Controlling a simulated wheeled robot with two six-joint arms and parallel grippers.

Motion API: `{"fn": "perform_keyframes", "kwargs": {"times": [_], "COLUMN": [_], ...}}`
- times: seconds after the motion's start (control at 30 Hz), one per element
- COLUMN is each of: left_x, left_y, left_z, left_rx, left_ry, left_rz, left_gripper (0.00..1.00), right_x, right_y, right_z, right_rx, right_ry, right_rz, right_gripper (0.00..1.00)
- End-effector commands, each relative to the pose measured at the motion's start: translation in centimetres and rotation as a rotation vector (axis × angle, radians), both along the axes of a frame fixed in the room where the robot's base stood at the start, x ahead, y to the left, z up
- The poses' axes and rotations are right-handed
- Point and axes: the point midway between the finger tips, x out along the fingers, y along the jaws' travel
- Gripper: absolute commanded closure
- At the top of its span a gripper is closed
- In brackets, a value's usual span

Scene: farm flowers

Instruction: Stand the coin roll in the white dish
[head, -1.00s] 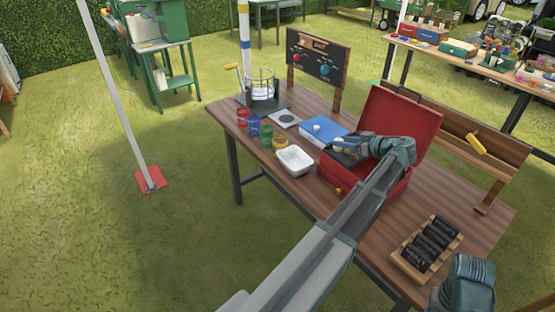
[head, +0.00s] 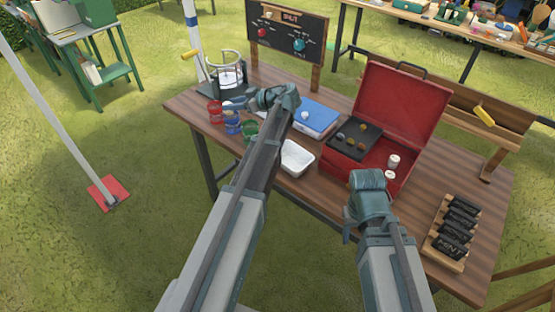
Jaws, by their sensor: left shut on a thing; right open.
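The white dish (head: 297,158) sits empty near the table's front edge, beside my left arm. Two short white rolls, one (head: 393,161) behind the other (head: 390,175), stand in the right part of the open red case (head: 405,110); which one is the coin roll I cannot tell. My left gripper (head: 230,104) is shut just above the blue cup (head: 232,125), left of the dish; the thing in it is too small to make out. My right gripper (head: 349,232) is open, in front of the red case.
A red cup (head: 215,112) and a green cup (head: 250,130) flank the blue one. A blue box (head: 318,119) lies behind the dish. A black tray (head: 352,141) with several coins is in the case. A wooden rack (head: 445,250) of dark pieces stands at right.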

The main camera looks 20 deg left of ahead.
Motion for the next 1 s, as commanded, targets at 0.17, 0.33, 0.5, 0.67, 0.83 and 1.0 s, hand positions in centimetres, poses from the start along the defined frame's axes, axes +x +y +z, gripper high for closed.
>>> {"fn": "perform_keyframes", "kwargs": {"times": [0.17,0.33,0.5,0.67,0.83,1.0], "left_x": [-0.4,-1.6,-3.1,-3.9,-4.0,-4.0], "left_y": [-6.9,-14.9,-21.0,-23.7,-24.3,-24.2], "left_z": [-1.4,-2.8,-3.7,-4.0,-4.1,-5.1], "left_rx": [0.000,0.000,0.000,0.001,0.001,0.000], "left_ry": [0.000,-0.001,0.000,0.000,-0.001,-0.001], "left_rz": [-0.092,-0.203,-0.292,-0.334,-0.342,-0.341], "left_gripper": [1.00,1.00,1.00,1.00,1.00,1.00], "right_x": [0.0,0.0,0.0,0.0,0.0,0.0], "right_y": [0.0,0.0,0.0,0.0,0.0,0.0], "right_z": [-1.4,-2.8,-3.8,-4.1,-4.1,-5.2], "right_rx": [0.000,0.000,0.000,0.000,0.000,0.000], "right_ry": [0.000,0.000,0.000,0.000,0.000,0.000], "right_rz": [0.000,0.000,0.000,0.000,0.000,0.000], "right_gripper": [0.50,0.50,0.50,0.50,0.50,0.50]}}
